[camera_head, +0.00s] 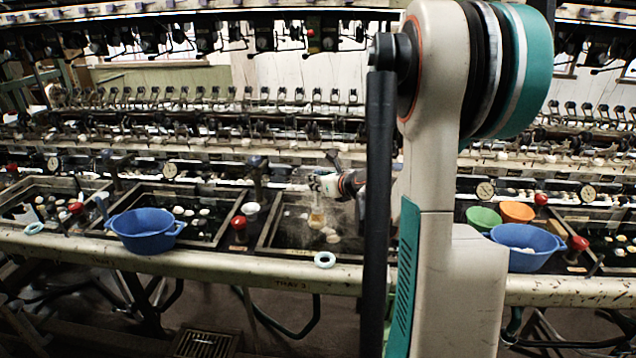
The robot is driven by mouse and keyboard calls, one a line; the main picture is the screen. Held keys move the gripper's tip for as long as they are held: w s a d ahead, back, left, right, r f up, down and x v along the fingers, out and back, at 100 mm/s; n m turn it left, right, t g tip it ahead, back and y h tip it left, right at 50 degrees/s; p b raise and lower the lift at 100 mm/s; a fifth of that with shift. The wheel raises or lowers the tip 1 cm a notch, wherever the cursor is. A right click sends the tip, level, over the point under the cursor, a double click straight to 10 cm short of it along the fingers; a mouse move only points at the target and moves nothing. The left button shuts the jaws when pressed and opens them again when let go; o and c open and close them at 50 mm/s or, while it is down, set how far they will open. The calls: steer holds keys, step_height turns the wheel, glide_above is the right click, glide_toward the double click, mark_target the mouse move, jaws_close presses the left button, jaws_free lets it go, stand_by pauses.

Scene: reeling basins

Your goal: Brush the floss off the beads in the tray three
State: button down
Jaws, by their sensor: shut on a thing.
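Tray three is the dark basin with a pale metal rim (285,251) in the middle; a "TRAY 3" label (291,284) is on the beam below it. A few pale beads (332,238) lie in its dark inside, just below and right of the brush. My gripper (317,196) is over the tray, shut on a small brush with a tan head (317,217) that points down. I cannot tell whether the brush touches the beads. Floss is too fine to make out. My arm hides the tray's right part.
A blue basin (146,232) stands left on the front rim. Blue (526,252), green (483,217) and orange (517,211) bowls stand right. A pale ring (324,260) lies on the front beam.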

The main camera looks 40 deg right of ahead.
mark_target(317, 171)
steer(key=shift+s+a+r+p, duration=0.1)
steer(key=shift+r+p, duration=0.7)
steer(key=shift+r, duration=0.45)
steer(key=shift+s+a+r+p, duration=0.1)
steer(key=shift+r+p, duration=0.7)
steer(key=shift+r, duration=0.4)
steer(key=shift+w+a, duration=0.1)
steer(key=shift+a, duration=0.05)
